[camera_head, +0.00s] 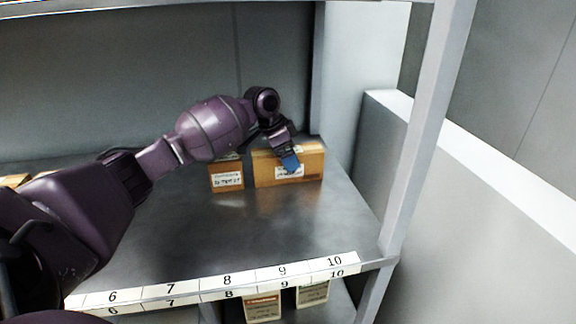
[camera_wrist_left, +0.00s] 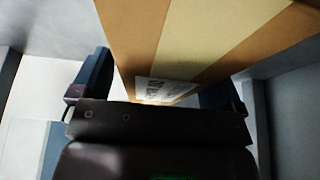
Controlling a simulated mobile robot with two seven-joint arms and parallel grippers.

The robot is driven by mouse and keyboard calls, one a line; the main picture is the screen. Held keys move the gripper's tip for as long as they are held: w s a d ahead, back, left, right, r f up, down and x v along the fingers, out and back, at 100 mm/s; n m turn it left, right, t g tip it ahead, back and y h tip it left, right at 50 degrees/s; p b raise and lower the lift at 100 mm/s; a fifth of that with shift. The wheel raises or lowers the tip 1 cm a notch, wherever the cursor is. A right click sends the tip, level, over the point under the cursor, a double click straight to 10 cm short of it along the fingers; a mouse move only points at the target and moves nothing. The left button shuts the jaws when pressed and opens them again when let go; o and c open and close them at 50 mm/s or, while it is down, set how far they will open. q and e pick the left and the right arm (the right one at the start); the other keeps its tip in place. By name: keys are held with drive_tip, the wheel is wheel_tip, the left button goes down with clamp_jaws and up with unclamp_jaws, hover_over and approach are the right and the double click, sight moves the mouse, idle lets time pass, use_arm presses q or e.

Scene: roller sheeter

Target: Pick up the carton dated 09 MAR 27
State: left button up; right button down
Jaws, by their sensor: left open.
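Two brown cartons stand on the metal shelf (camera_head: 200,245). The left carton (camera_head: 225,168) is small and has a white label with dark print, too small to read surely. The right carton (camera_head: 312,160) is wider, and its label is partly covered by my left gripper (camera_head: 289,163). In the left wrist view, a brown carton (camera_wrist_left: 215,40) with a pale tape strip fills the upper middle. Its white label is too blurred to read. My left gripper (camera_wrist_left: 157,88) is open, with its blue fingers on either side of this carton. Contact cannot be told. My right gripper is out of view.
A numbered strip (camera_head: 227,281) runs along the shelf's front edge. A grey post (camera_head: 425,130) stands at the right. More cartons (camera_head: 262,308) sit on the shelf below. The front of the shelf is clear. Another carton edge (camera_head: 14,180) shows at far left.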

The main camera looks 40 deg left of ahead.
use_arm(q)
drive_tip(key=c, duration=1.2)
drive_tip(key=shift+r, duration=0.1)
